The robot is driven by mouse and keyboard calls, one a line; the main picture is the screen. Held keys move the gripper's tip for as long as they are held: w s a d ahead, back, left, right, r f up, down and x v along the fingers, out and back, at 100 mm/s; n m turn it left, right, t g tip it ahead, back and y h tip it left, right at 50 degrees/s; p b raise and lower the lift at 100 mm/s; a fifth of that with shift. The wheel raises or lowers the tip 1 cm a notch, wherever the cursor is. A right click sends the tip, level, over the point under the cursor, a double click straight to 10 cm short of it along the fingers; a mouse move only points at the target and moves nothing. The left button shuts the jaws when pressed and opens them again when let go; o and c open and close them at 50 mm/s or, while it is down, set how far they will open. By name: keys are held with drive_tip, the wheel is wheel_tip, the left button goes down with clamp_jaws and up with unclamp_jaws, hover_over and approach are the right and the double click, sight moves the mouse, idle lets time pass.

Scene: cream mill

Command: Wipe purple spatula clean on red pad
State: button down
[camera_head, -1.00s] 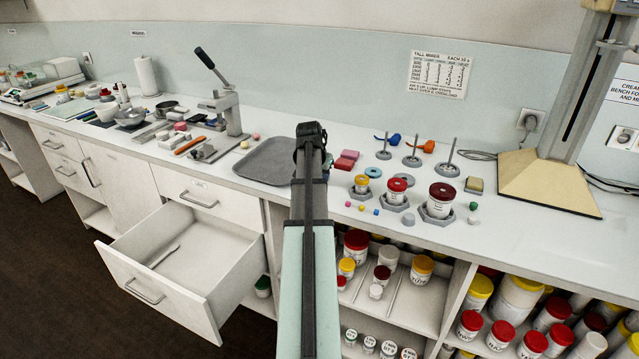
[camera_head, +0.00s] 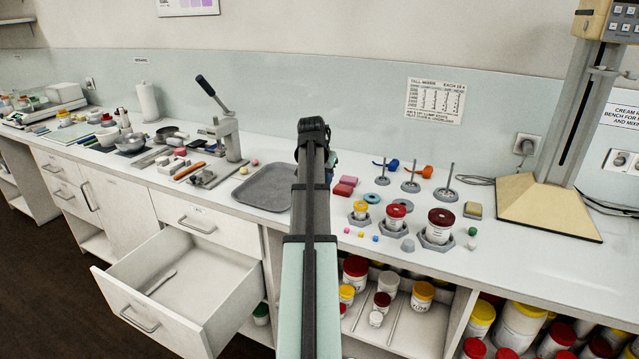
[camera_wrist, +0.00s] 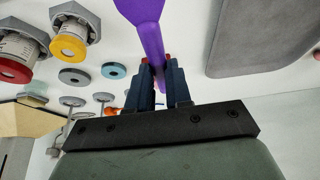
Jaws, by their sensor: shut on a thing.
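In the wrist view my gripper (camera_wrist: 157,72) is shut on the handle of a purple spatula (camera_wrist: 152,42). The spatula's wider purple end (camera_wrist: 141,8) points away from the fingers and is cut off by the top edge. I cannot tell whether anything is stuck to it. In the head view my arm hides the spatula and most of the gripper. A red pad-like block (camera_head: 342,190) lies on the bench just right of my arm, beside a pinker one (camera_head: 349,180). Small red patches show at the fingertips in the wrist view; I cannot tell what they are.
A grey tray (camera_head: 264,188) lies just left of my arm. Lidded jars (camera_head: 441,226) in grey holders and upright pegs (camera_head: 411,180) stand to the right. An open drawer (camera_head: 178,285) juts out below the bench at left.

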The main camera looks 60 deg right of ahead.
drive_tip(key=shift+m+g+h, duration=0.3)
drive_tip(key=shift+m+h, duration=0.2)
drive_tip(key=s+d, duration=0.1)
drive_tip(key=d, duration=0.2)
drive_tip(key=s+d+f, duration=0.1)
drive_tip(key=d, duration=0.3)
drive_tip(key=s+d+f, duration=0.1)
drive_tip(key=s+d, duration=0.1)
drive_tip(key=d, duration=0.2)
drive_tip(key=shift+d, duration=0.25)
drive_tip(key=w+d+r+n+h, duration=0.1)
drive_tip(key=w+d+r, duration=0.1)
drive_tip(key=d, duration=0.7)
drive_tip(key=shift+w+d, duration=0.15)
drive_tip(key=shift+d, duration=0.2)
drive_tip(key=shift+f, duration=0.1)
drive_tip(key=shift+f, duration=2.2)
drive_tip(key=shift+f, duration=0.45)
drive_tip(key=shift+d, duration=0.1)
